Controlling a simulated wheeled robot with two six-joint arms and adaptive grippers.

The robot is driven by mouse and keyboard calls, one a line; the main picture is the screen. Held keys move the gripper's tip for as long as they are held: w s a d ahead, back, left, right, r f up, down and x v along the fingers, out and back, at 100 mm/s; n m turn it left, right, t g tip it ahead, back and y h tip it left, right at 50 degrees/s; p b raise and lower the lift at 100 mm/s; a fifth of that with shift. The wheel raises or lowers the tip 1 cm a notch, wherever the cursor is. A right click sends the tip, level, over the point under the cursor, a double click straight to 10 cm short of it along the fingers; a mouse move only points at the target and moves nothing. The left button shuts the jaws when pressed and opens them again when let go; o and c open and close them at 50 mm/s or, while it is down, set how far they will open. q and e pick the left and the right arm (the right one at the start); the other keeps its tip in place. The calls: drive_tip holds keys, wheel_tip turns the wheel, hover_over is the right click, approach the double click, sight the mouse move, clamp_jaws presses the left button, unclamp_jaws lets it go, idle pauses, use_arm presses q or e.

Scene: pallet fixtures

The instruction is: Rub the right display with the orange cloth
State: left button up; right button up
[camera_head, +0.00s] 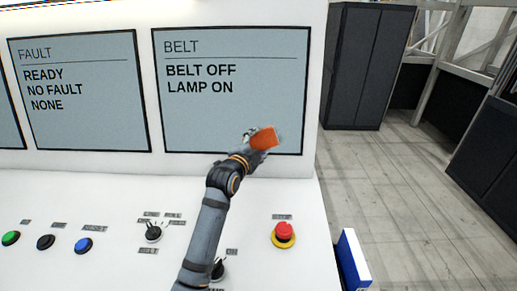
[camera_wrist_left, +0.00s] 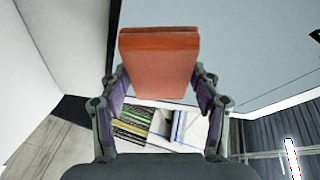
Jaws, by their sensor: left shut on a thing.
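The right display (camera_head: 232,95) is a grey-blue panel in a black frame and reads BELT, BELT OFF, LAMP ON. My left gripper (camera_head: 256,141) is in front of its lower right part. It is shut on the orange cloth (camera_head: 264,138), a folded block. In the left wrist view the cloth (camera_wrist_left: 159,62) sits between the two fingers of my left gripper (camera_wrist_left: 160,90), with the display's pale surface (camera_wrist_left: 235,50) behind it. I cannot tell whether the cloth touches the display. My right gripper is not in view.
Another display (camera_head: 80,95) reading FAULT stands to the left. On the sloped console below are a red emergency button (camera_head: 284,233), a rotary switch (camera_head: 153,232) and a blue button (camera_head: 83,245). A dark cabinet (camera_head: 367,65) stands behind right, with open floor (camera_head: 400,190) before it.

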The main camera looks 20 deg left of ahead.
sight(270, 143)
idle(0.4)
use_arm(q)
drive_tip(key=shift+w+a+f, duration=0.15)
drive_tip(key=shift+w, duration=0.35)
drive_tip(key=shift+w+a+f, duration=0.1)
drive_tip(key=shift+w, duration=0.4)
drive_tip(key=shift+w+d, duration=0.2)
drive_tip(key=shift+d, duration=0.55)
drive_tip(key=shift+w+d, duration=0.15)
drive_tip(key=shift+d, duration=0.6)
drive_tip(key=shift+w+d, duration=0.1)
drive_tip(key=shift+d, duration=0.4)
